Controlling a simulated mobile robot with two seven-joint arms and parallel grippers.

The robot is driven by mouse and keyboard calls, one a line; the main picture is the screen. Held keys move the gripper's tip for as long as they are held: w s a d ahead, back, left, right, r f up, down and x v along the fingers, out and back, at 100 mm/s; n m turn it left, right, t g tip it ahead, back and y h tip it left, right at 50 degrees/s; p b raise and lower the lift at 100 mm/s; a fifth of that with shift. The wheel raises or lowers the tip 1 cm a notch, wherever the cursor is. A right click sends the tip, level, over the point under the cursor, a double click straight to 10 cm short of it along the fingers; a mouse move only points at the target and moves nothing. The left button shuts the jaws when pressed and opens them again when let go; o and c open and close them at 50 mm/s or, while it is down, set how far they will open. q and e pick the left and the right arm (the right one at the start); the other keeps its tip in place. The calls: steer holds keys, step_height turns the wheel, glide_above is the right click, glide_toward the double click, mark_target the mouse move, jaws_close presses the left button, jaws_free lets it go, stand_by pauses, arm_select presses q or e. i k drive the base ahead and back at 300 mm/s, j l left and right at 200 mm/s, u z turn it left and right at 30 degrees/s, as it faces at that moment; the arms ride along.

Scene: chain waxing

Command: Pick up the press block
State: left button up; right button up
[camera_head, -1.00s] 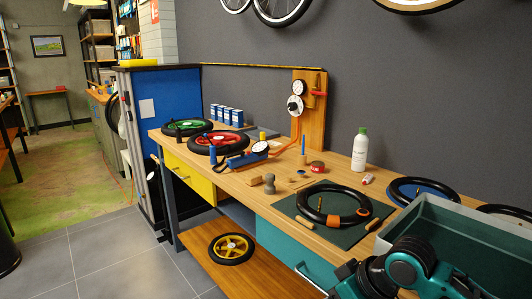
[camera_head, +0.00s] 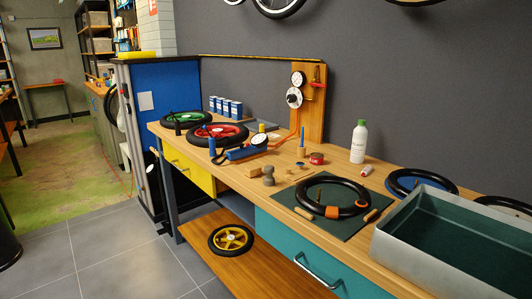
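No part is clearly marked as the press block. A small grey-brown knobbed piece (camera_head: 268,176) stands on the workbench left of the dark green mat (camera_head: 352,222). A small wooden block (camera_head: 254,171) lies just left of it. I cannot tell which of the two is the press block. Neither of my grippers is in view, so nothing shows whether they are open or shut.
On the mat lie a black tire (camera_head: 345,192) with an orange clamp and wooden handles. A grey bin (camera_head: 385,236) fills the bench's right end. A white bottle (camera_head: 359,142) stands behind. A blue pump (camera_head: 245,153) and wheels (camera_head: 218,143) lie left.

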mark_target(268, 181)
steer(key=i+j+z, duration=0.35)
steer(key=j, duration=0.35)
steer(key=i+j+z, duration=0.15)
steer(key=j, duration=0.25)
steer(key=i+j+z, duration=0.15)
steer(key=i+j, duration=0.15)
steer(key=j, duration=0.1)
